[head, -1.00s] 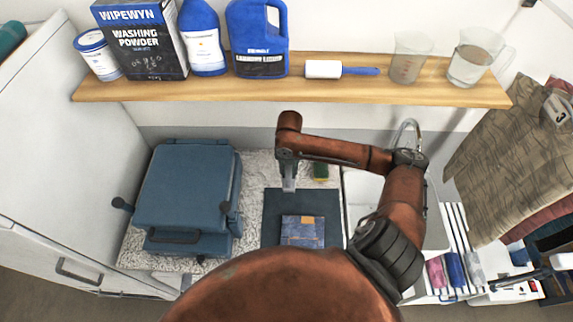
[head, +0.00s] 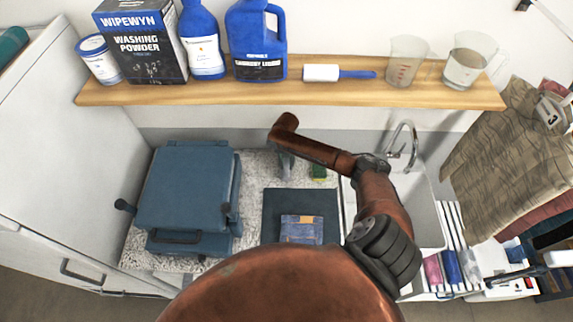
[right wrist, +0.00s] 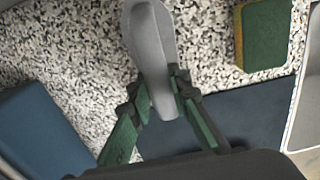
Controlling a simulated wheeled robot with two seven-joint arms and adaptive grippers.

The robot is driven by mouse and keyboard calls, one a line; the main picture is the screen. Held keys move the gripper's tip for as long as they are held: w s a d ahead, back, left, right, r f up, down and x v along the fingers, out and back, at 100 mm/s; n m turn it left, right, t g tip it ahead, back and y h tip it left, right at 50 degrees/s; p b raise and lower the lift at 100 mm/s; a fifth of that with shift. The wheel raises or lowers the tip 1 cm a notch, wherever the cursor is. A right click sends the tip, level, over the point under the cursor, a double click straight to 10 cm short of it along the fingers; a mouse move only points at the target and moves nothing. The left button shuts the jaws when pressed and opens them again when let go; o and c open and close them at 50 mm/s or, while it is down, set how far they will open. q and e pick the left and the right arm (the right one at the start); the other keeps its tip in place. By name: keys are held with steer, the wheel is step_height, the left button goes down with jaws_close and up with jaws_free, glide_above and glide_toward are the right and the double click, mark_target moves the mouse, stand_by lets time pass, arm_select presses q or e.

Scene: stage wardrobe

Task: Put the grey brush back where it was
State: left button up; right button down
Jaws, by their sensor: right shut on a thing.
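The grey brush (right wrist: 150,45) is a long grey shape in the right wrist view, held between the two green fingers of my right gripper (right wrist: 168,100). The fingers close around its lower part and its rounded end points away from the wrist. In the head view my right gripper (head: 286,170) is over the speckled counter behind the dark mat, mostly hidden under my arm. A little grey shows there. I cannot tell whether the brush touches the counter. My left gripper is not in view.
A green and yellow sponge (head: 319,173) lies right of the gripper. A dark mat (head: 272,218) bears folded denim (head: 302,229). A blue machine (head: 187,190) stands left, a sink (head: 425,215) right. A wooden shelf (head: 350,93) with bottles, a roller and jugs runs above.

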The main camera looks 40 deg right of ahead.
steer(key=shift+f, duration=0.25)
steer(key=shift+f, duration=0.1)
steer(key=c, duration=1.8)
jaws_free()
steer(key=shift+d+r, duration=0.1)
steer(key=shift+r, duration=0.2)
step_height(320, 180, up, 12)
steer(key=b, duration=0.1)
steer(key=shift+f+b, duration=0.15)
steer(key=shift+b, duration=0.15)
